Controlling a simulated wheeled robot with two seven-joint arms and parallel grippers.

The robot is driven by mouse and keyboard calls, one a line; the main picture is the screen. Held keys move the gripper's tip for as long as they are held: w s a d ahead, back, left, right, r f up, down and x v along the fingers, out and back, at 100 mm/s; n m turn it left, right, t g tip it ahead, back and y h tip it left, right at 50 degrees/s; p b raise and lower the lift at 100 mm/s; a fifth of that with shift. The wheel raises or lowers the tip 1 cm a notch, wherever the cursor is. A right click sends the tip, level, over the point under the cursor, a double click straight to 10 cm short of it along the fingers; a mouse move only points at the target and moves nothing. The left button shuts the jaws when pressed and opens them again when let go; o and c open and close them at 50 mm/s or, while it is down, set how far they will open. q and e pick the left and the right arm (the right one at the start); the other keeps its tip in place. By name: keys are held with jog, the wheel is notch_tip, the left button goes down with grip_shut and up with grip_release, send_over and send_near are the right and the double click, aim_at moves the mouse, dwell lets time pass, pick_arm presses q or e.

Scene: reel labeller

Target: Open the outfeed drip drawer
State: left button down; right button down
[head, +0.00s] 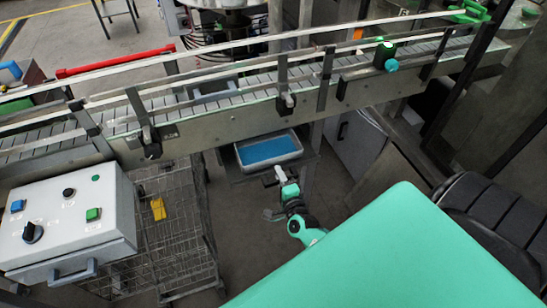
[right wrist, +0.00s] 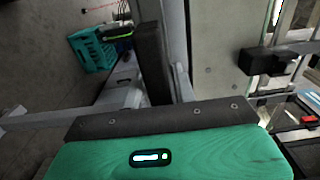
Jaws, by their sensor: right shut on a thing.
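The outfeed drip drawer (head: 272,163) is a shallow pale tray with a blue inside, below the conveyor in the middle of the head view. Its inside shows from above, so it stands out from under the conveyor at least partly. My right gripper (head: 279,177) is at the drawer's front edge, shut on what appears to be its handle; the grip itself is small and largely hidden. In the right wrist view a dark finger (right wrist: 152,65) stands up beyond my teal wrist, and the drawer is not clearly made out. My left gripper is not in view.
The conveyor (head: 220,124) runs across above the drawer. A wire cart (head: 180,230) stands left of my right arm, with a control box (head: 65,225) further left. A grey cabinet (head: 352,145) is right of the drawer. Bare floor lies below the drawer.

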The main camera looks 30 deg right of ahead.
jog(key=v, duration=1.1)
jog(key=shift+s, duration=0.3)
jog(key=shift+a, duration=0.15)
jog(key=c, duration=1.3)
grip_release()
jog(key=shift+b+v, duration=2.15)
jog(key=shift+v, duration=4.65)
jog(key=shift+a, duration=0.1)
